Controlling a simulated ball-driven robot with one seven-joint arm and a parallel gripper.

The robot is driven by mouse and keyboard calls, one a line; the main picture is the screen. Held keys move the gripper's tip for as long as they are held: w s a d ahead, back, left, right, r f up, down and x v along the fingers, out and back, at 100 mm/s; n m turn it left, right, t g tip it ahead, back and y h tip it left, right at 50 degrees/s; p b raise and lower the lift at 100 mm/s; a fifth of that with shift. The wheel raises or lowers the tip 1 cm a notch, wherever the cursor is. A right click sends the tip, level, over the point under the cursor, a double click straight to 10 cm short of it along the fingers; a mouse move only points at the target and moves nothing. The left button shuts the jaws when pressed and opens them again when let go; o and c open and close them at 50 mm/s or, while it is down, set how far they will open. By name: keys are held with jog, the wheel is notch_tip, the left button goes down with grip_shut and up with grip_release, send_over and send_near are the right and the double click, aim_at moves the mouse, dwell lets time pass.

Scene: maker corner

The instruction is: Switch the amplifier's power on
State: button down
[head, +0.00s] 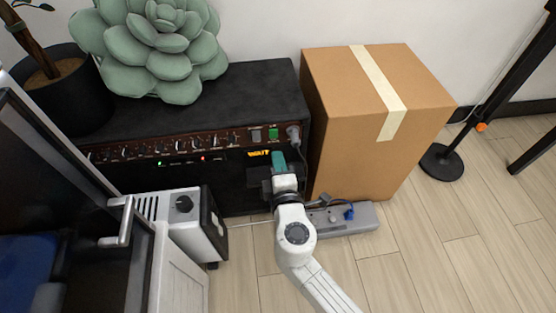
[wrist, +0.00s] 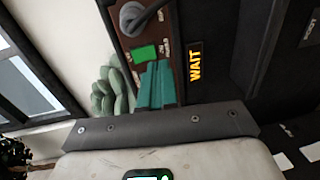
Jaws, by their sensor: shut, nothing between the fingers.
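The black amplifier (head: 225,93) stands against the wall with a row of knobs along its brown front panel. At the panel's right end is a lit green switch (head: 273,133), which also shows in the wrist view (wrist: 144,53). A yellow WAIT sign (head: 259,153) glows below it and is readable in the wrist view (wrist: 195,61). My gripper (head: 278,157) is shut and empty, its teal fingers just below the green switch. In the wrist view the fingertips (wrist: 156,66) overlap the panel beside the green switch; I cannot tell whether they touch it. A second switch may be hidden behind them.
A grey plug with cable (head: 293,134) sits right of the switch. A cardboard box (head: 340,110) stands close on the right. A power strip (head: 345,222) lies on the floor in front. A white heater-like unit (head: 180,225) stands left. A succulent (head: 160,45) tops the amplifier.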

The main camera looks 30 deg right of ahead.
jog(key=s+a+f, duration=0.1)
jog(key=s+a, duration=0.2)
jog(key=s, duration=0.5)
jog(key=shift+s+f, duration=0.15)
jog(key=shift+s, duration=0.2)
jog(key=shift+d, duration=0.15)
jog(key=s+d+f+m+g+h, duration=0.2)
jog(key=s+d+m+g, duration=0.25)
jog(key=d, duration=0.35)
jog(key=s+d+f+m+g+h, duration=0.1)
jog(key=s+d+m+g, duration=0.2)
jog(key=d+m, duration=0.35)
jog(key=s+a+f+m+g+y, duration=0.2)
jog(key=s+f+g+y, duration=0.15)
jog(key=s, duration=0.25)
jog(key=s+a+f+m+g+y, duration=0.2)
jog(key=s+g+y, duration=0.2)
jog(key=s, duration=0.3)
notch_tip(320, 180, up, 35)
jog(key=p, duration=3.4)
jog(key=shift+f+p, duration=0.15)
jog(key=shift+p, duration=0.25)
